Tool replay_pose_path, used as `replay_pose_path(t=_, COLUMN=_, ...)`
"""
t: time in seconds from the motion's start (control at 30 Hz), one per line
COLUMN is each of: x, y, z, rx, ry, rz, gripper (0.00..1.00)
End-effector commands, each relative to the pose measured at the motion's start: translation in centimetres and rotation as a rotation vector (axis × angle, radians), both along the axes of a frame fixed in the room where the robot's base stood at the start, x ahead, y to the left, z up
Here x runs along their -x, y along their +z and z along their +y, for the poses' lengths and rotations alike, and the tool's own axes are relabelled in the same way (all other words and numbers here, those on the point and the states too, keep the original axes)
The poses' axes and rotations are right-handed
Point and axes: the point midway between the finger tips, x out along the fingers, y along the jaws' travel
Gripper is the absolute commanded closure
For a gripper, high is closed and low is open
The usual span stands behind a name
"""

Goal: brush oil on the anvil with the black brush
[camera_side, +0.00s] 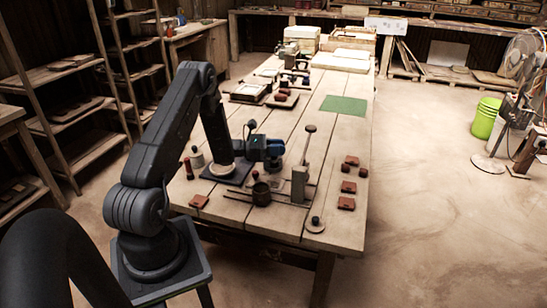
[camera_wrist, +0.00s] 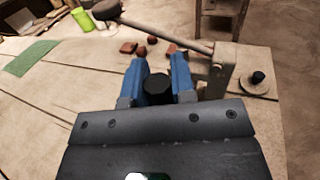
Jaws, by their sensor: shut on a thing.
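My gripper (camera_side: 274,149) is above the table near its middle in the side view. In the wrist view its two blue fingers (camera_wrist: 158,72) are shut on the black brush (camera_wrist: 157,88), of which only a dark, round end shows. Its bristles are hidden. The press, a pale post (camera_side: 299,184) with a long lever, stands on the table to the lower right of my gripper. It also shows in the wrist view (camera_wrist: 222,68), right of the fingers. A dark pot (camera_side: 261,194) stands left of the post. I cannot tell which part is the anvil.
Several red-brown tiles (camera_side: 346,203) lie right of the press. A pale disc with a dark knob (camera_side: 315,224) lies near the front edge. A dark mat (camera_side: 240,173) is under my arm.

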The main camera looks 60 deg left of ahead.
Motion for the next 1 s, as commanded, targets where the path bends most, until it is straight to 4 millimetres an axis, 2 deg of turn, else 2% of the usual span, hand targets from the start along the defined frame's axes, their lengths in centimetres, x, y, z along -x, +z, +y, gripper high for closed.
replay_pose_path(t=0.27, x=0.1, y=-1.2, z=0.2, rx=0.001, ry=0.003, rz=0.000, gripper=1.00)
replay_pose_path(t=1.0, x=-0.2, y=-7.9, z=0.4, rx=-0.001, ry=0.004, rz=-0.001, gripper=1.00)
